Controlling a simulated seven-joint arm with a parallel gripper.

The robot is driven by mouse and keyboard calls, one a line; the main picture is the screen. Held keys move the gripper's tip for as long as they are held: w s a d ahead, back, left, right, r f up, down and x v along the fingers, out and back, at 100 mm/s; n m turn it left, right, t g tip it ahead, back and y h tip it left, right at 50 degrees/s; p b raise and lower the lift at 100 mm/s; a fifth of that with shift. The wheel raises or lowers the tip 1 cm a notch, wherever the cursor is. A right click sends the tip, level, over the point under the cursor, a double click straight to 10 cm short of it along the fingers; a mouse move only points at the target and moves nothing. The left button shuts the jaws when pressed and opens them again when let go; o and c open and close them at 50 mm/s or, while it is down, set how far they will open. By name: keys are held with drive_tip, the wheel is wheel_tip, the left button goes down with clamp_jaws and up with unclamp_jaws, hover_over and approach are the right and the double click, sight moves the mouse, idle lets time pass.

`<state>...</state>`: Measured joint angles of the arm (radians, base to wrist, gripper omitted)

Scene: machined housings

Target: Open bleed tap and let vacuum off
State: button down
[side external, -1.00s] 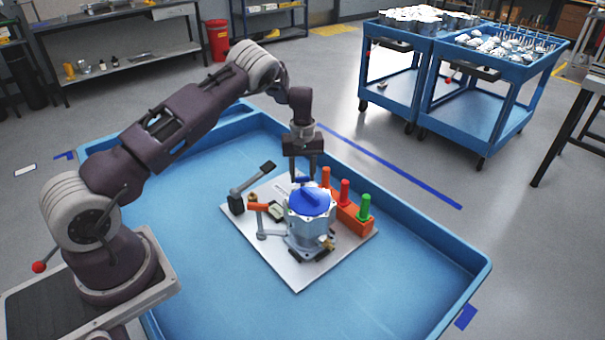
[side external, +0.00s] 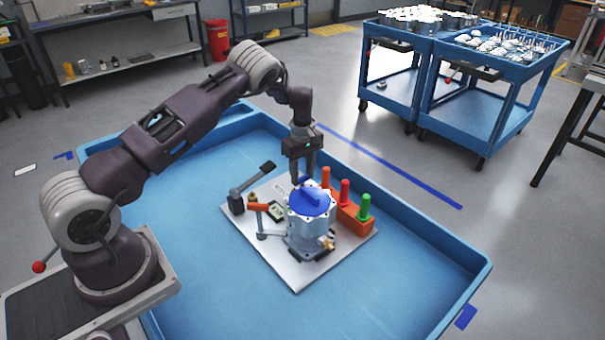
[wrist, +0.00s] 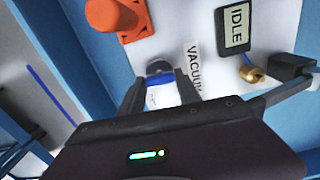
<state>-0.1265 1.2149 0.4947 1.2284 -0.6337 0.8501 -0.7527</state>
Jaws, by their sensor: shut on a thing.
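A small blue handle, which looks like the bleed tap (wrist: 162,92), sits beside a VACUUM label (wrist: 194,66) in the wrist view. My gripper (side external: 304,180) points down behind the housing in the side view. In the wrist view my gripper (wrist: 160,98) has one finger on each side of the blue handle and is shut on it. The grey machined housing (side external: 311,236) stands upright on the pale plate (side external: 290,275), with a blue cover (side external: 311,202) on top. A black-framed display (wrist: 237,28) reads IDLE. The handle's base is hidden by the fingers.
An orange block (side external: 353,218) with orange, red and green pegs stands right of the housing. A black-ended lever (side external: 252,185) and an orange-handled arm (side external: 259,207) stand to its left. The blue tray (side external: 200,270) around the plate is clear.

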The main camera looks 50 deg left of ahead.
sight(302, 177)
drive_tip(key=shift+r, duration=0.1)
drive_tip(key=c, duration=0.8)
unclamp_jaws()
drive_tip(key=shift+c, duration=0.2)
wheel_tip(302, 177, up, 7)
drive_tip(key=shift+r, duration=0.1)
